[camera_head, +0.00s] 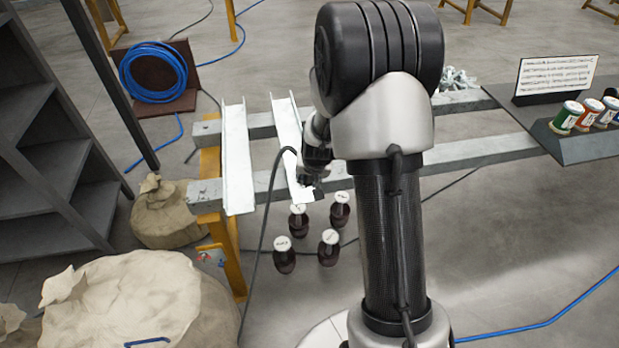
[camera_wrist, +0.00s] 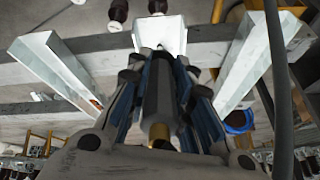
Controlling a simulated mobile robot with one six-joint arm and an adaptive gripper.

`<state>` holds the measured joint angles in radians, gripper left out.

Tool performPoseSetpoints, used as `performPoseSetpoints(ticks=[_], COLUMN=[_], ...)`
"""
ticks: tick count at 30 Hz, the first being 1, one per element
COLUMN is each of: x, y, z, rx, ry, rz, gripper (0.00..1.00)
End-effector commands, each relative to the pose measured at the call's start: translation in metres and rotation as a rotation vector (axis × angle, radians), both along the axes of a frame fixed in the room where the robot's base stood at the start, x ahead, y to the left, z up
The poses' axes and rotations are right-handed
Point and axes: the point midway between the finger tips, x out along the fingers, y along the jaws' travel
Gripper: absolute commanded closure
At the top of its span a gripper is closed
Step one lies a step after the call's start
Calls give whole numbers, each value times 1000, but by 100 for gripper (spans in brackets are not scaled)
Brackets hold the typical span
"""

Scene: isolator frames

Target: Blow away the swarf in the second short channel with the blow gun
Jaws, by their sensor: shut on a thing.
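My gripper (camera_head: 312,180) is low over the middle pale channel (camera_head: 288,122), near its front end, partly hidden by my arm. In the wrist view my gripper (camera_wrist: 160,75) is shut around the dark body of the blow gun (camera_wrist: 158,100), with a brass-coloured fitting at its lower end. The near end of the middle channel (camera_wrist: 162,30) shows beyond the gun. Another channel (camera_head: 237,160) lies to the left in the head view, and a third (camera_wrist: 55,65) shows at left in the wrist view. I cannot make out swarf in the middle channel; the gripper covers much of it.
The channels lie across two grey beams (camera_head: 460,153) on a yellow stand (camera_head: 228,245). A dark hose (camera_head: 256,230) hangs beside the middle channel. Sacks (camera_head: 140,305) and a dark shelf (camera_head: 45,160) are at left.

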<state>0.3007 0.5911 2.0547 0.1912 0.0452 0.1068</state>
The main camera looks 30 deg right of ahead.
Motion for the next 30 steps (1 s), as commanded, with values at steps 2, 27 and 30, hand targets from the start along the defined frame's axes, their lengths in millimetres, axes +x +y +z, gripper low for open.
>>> performPoseSetpoints(ticks=[2,27,30], x=[4,27,27], y=[-1,-7,-7], z=[-10,-59,-58], rx=[0,-1,-1], ry=[0,0,0], rz=[1,2,2], gripper=[100,100,100])
